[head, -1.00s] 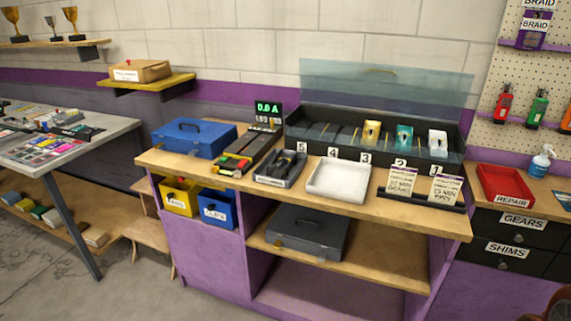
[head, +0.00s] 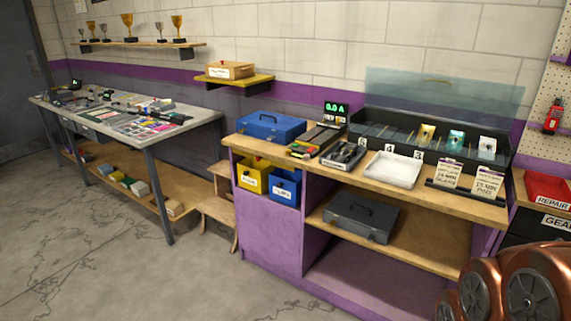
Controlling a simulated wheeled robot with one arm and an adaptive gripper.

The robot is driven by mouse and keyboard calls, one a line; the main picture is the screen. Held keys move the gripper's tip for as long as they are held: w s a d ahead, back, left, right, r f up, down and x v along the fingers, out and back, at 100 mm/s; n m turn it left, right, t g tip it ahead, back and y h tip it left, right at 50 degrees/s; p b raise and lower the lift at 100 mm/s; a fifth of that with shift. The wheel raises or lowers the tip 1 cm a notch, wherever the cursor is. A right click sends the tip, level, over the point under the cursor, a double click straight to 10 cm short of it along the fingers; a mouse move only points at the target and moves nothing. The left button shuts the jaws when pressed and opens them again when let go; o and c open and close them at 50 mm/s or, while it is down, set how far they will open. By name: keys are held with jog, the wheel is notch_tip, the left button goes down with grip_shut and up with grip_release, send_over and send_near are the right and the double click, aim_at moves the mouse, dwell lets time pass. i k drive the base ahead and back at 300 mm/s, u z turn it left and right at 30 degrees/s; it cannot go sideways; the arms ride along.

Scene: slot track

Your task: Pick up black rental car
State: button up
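No black rental car can be made out clearly. A dark display case (head: 430,135) with a raised clear lid stands on the wooden counter. It holds a yellow car (head: 426,135), a teal car (head: 456,140) and a white car (head: 487,148) in its right part. The slots to their left look dark, and I cannot tell whether a black car sits there. A small tray (head: 343,155) in front of the case holds dark items too small to identify. My gripper is not in view; only copper-coloured parts of my arm show at the bottom right.
On the counter (head: 300,161) are a blue toolbox (head: 271,127), a white tray (head: 392,170) and card holders (head: 465,180). A grey case (head: 361,218) lies on the shelf below. A cluttered workbench (head: 190,130) stands at left. The floor (head: 120,255) in front is open.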

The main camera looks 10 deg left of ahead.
aim_at(344, 153)
jog(key=u, duration=0.85)
jog(key=i, duration=0.5)
jog(key=u, duration=0.6)
jog(key=i, duration=1.55)
jog(key=z, duration=0.85)
jog(key=i, duration=1.1)
jog(key=z, duration=0.85)
